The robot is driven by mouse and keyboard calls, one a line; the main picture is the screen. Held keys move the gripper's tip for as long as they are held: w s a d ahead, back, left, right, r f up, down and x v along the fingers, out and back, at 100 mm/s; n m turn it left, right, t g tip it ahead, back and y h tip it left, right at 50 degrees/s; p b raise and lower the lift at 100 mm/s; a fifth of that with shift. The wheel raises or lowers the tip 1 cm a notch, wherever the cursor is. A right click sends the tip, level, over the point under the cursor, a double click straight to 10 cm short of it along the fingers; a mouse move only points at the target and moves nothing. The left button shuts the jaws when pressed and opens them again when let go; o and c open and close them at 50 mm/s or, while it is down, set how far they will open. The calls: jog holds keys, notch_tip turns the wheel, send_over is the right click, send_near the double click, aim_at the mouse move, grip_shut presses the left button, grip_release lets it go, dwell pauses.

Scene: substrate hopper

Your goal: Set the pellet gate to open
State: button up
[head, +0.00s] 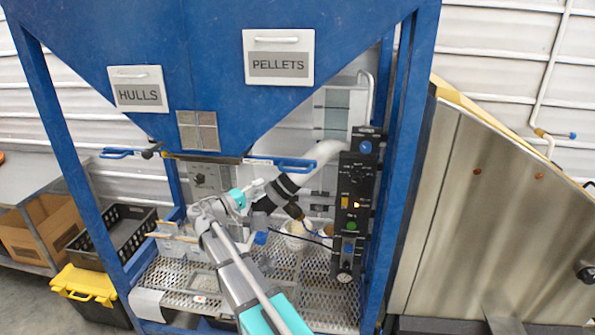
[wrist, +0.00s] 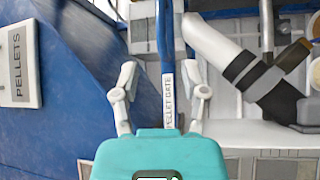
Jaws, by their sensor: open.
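The pellet gate handle (head: 285,163) is a blue bar under the right side of the hopper mouth, below the PELLETS sign (head: 279,57). In the wrist view the blue bar (wrist: 165,40) carries a white PELLET GATE label (wrist: 168,100) and runs upright between my fingers. My gripper (head: 262,187) is open, just below and in front of the handle in the head view. In the wrist view its two fingers (wrist: 160,82) stand on either side of the bar, with gaps visible. Contact with the bar cannot be made out.
A similar blue handle (head: 120,152) is at the left, below the HULLS sign (head: 138,89). A black control panel (head: 352,220) and a pale pipe (head: 318,155) stand right of my gripper. Blue frame posts (head: 405,170) flank the area. A perforated shelf (head: 325,290) lies below.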

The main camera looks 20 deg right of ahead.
aim_at(293, 172)
jog(key=shift+d, duration=0.15)
jog(key=p+x, duration=0.1)
jog(key=x, duration=1.2)
jog(key=shift+d+p, duration=0.3)
jog(key=shift+p, duration=0.1)
jog(key=shift+c, duration=0.3)
grip_shut()
